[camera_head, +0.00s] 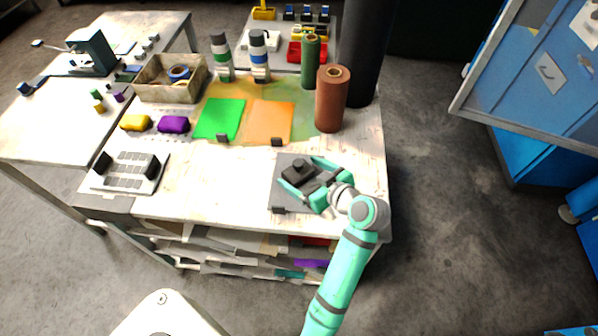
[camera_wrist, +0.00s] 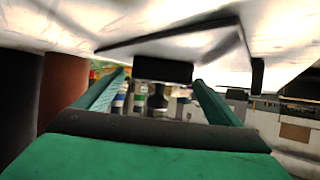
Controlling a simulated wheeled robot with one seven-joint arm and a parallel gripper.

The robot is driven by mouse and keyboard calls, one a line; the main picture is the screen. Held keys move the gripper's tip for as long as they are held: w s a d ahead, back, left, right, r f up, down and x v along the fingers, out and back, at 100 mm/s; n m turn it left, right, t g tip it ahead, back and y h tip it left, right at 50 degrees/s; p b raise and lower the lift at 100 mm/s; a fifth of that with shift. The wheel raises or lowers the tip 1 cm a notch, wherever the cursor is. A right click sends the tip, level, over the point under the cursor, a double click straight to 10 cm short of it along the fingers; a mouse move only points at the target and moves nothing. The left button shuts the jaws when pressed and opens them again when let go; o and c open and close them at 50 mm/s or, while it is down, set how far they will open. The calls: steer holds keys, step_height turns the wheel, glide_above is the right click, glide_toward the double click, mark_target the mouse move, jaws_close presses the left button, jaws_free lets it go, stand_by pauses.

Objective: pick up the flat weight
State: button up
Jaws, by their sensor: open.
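The flat weight (camera_head: 296,173) is a dark, low block with a round knob on top. It sits on a dark grey plate (camera_head: 284,196) at the right front of the table. My gripper (camera_head: 300,171) is low over the plate, its teal fingers open and pointing at the weight from the right. In the wrist view the picture is upside down; the weight (camera_wrist: 163,70) shows between and just beyond the open fingertips (camera_wrist: 160,80), its knob hanging down. The grey plate (camera_wrist: 214,36) shows there too. I cannot tell whether either finger touches the weight.
A brown roll (camera_head: 332,105) and a green roll (camera_head: 310,65) stand behind the plate. Green (camera_head: 220,117) and orange (camera_head: 268,120) sheets lie to the back left. A grey tray (camera_head: 128,172) stands at the left. The table between tray and plate is clear.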

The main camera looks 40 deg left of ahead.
steer(key=shift+x, duration=1.05)
steer(key=c, duration=1.9)
steer(key=shift+r, duration=0.15)
steer(key=shift+c, duration=1.3)
steer(key=shift+r, duration=0.1)
